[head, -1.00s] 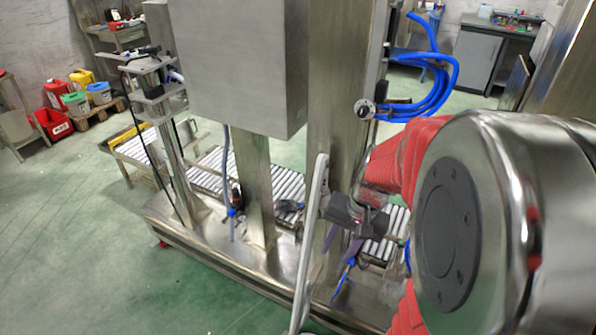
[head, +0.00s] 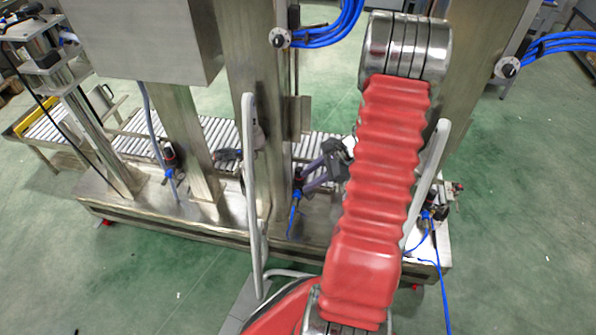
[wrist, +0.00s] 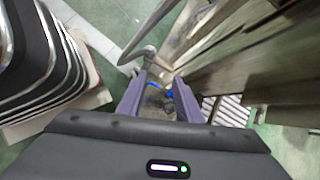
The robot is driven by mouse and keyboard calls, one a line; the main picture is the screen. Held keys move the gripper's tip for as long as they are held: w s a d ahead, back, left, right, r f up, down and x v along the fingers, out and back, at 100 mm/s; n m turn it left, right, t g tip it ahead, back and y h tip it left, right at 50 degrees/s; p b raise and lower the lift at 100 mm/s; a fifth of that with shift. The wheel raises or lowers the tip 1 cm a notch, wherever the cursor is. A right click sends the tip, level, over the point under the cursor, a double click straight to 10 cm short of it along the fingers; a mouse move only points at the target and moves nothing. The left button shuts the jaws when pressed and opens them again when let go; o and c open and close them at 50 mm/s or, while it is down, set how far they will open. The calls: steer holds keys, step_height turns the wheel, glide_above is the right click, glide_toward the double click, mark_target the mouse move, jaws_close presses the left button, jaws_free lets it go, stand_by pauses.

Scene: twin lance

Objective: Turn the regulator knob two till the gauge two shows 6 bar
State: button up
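My gripper (head: 304,177) reaches in from the right behind my red-sleeved arm, with two purple fingers over the steel machine base. In the wrist view the fingers (wrist: 160,82) stand apart, so it is open. A small dark unit with a blue fitting (head: 297,192), apparently a regulator, stands at the fingertips. It shows blurred between the fingers in the wrist view (wrist: 156,103). I cannot tell whether the fingers touch it. Similar dark units with blue fittings stand at the left (head: 169,156) and right (head: 430,212). No gauge face or reading can be made out.
A grey tubular handle (head: 250,190) stands just left of my gripper, and another (head: 430,180) is right of my arm. Steel columns (head: 252,100) rise close behind. A roller conveyor (head: 215,128) runs behind them. Blue hoses (head: 325,32) hang above. Green floor in front is clear.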

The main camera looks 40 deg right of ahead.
steer(key=w+d+f+m+t, duration=0.1)
steer(key=d+f+m+t, duration=0.1)
steer(key=d+f+m, duration=0.25)
steer(key=m+t+h, duration=0.1)
steer(key=m+h, duration=0.2)
steer(key=m, duration=0.2)
glide_toward(301, 170)
steer(key=d+v, duration=0.1)
steer(key=v, duration=0.2)
steer(key=shift+a+f+n, duration=0.15)
steer(key=shift+a+n, duration=0.05)
steer(key=shift+n, duration=0.05)
steer(key=shift+w+a+f+y, duration=0.1)
steer(key=shift+y, duration=0.2)
steer(key=x, duration=1.3)
steer(key=shift+w+f, duration=0.1)
steer(key=shift+w, duration=0.2)
steer(key=shift+c, duration=0.5)
